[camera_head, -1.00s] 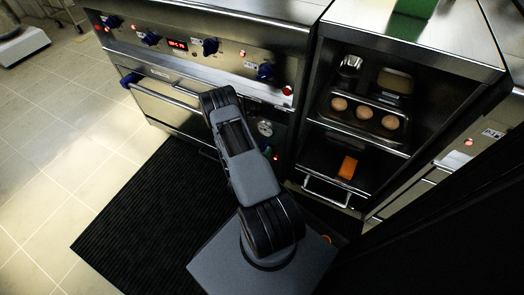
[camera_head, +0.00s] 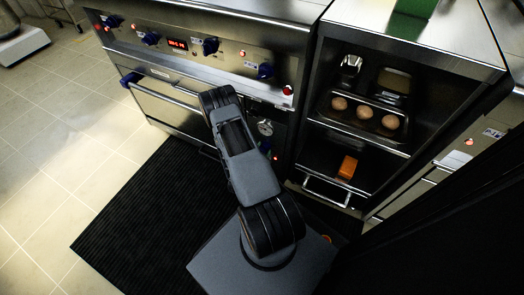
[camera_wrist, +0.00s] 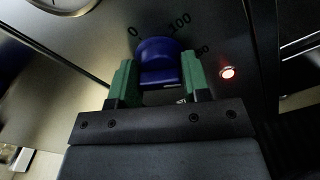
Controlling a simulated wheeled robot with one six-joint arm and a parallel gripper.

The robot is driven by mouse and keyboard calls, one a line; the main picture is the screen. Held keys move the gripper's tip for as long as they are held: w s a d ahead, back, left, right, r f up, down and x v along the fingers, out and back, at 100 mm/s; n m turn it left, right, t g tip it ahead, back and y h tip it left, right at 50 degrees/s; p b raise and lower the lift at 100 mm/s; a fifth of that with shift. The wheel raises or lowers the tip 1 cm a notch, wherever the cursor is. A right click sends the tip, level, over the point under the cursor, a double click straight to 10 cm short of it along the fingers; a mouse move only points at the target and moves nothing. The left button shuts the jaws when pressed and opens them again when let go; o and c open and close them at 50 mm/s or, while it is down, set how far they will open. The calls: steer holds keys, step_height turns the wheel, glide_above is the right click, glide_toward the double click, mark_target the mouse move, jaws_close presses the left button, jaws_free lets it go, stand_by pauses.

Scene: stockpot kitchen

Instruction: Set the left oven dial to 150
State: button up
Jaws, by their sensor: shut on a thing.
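A blue dial (camera_wrist: 158,58) stands on a metal panel in the wrist view, with the marks 0 and 100 above it. A third mark at its right is partly hidden by a finger. My gripper (camera_wrist: 157,78) is shut on this dial, one green finger on each side. The dial's pointer and exact setting cannot be read. In the head view my arm covers most of the gripper and of the held dial.
A red light (camera_wrist: 228,72) glows right of the held dial. More blue dials (camera_head: 210,46) line the oven's upper panel, above an oven handle (camera_head: 165,90). A gauge (camera_head: 265,127) sits beside my arm. An open shelf at right holds a tray of eggs (camera_head: 365,112) and an orange block (camera_head: 347,167).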

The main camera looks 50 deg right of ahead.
stand_by(0.4)
steer(key=o, duration=0.9)
steer(key=shift+c, duration=0.2)
steer(key=p+v, duration=0.3)
steer(key=v, duration=1)
steer(key=shift+a, duration=0.4)
steer(key=shift+s, duration=0.1)
